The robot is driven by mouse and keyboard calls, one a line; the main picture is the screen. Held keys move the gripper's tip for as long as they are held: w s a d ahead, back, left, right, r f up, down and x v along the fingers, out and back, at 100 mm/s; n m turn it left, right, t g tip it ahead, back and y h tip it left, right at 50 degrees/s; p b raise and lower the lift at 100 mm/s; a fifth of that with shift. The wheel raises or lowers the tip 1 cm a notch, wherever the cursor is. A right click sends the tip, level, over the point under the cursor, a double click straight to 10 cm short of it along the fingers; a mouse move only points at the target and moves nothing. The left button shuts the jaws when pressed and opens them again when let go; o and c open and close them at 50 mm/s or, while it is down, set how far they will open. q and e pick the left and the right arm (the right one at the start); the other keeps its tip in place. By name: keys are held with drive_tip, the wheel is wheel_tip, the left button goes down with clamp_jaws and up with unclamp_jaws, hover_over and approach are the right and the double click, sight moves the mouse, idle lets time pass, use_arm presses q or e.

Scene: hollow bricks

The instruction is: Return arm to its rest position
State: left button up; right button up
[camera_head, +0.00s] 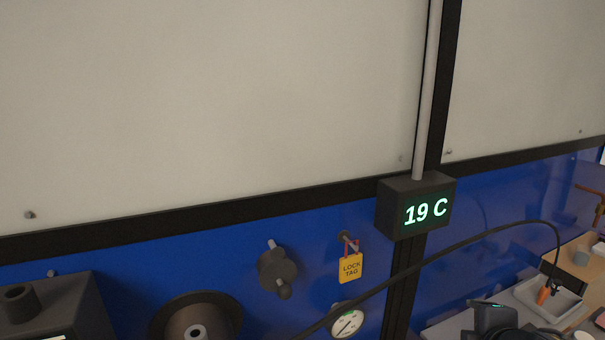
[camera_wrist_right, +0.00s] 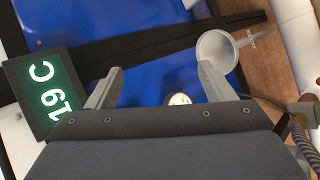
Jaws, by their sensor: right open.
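My right gripper (camera_wrist_right: 160,68) is open in the right wrist view, its two grey fingers wide apart with nothing held between them. Blue panel shows behind the gap, and a small white round gauge (camera_wrist_right: 180,98) is partly visible low between the fingers. A dark shape at the bottom right of the head view may be part of my right arm, but I cannot tell. My left gripper is in neither view.
A dark box display (camera_head: 417,207) reading 19 C juts from the wall; it also shows left of the fingers in the wrist view (camera_wrist_right: 45,95). A yellow lock tag (camera_head: 350,268) hangs nearby. A black cable (camera_head: 470,240) arches towards a grey tray (camera_head: 548,300).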

drive_tip(key=s+a+f+m+g+y, duration=0.2)
drive_tip(key=s+a+f+m+y, duration=0.1)
drive_tip(key=s+m, duration=0.5)
drive_tip(key=s+a+f+m+g+y, duration=0.2)
drive_tip(key=s+a+f+m+y, duration=0.1)
drive_tip(key=s+a+m, duration=0.3)
drive_tip(key=s+f+m, duration=0.1)
drive_tip(key=s+m, duration=0.1)
drive_tip(key=m, duration=0.1)
drive_tip(key=shift+s+f+m+g+y, duration=0.2)
drive_tip(key=shift+s+m+g+y, duration=0.1)
drive_tip(key=shift+s, duration=0.05)
idle(1.7)
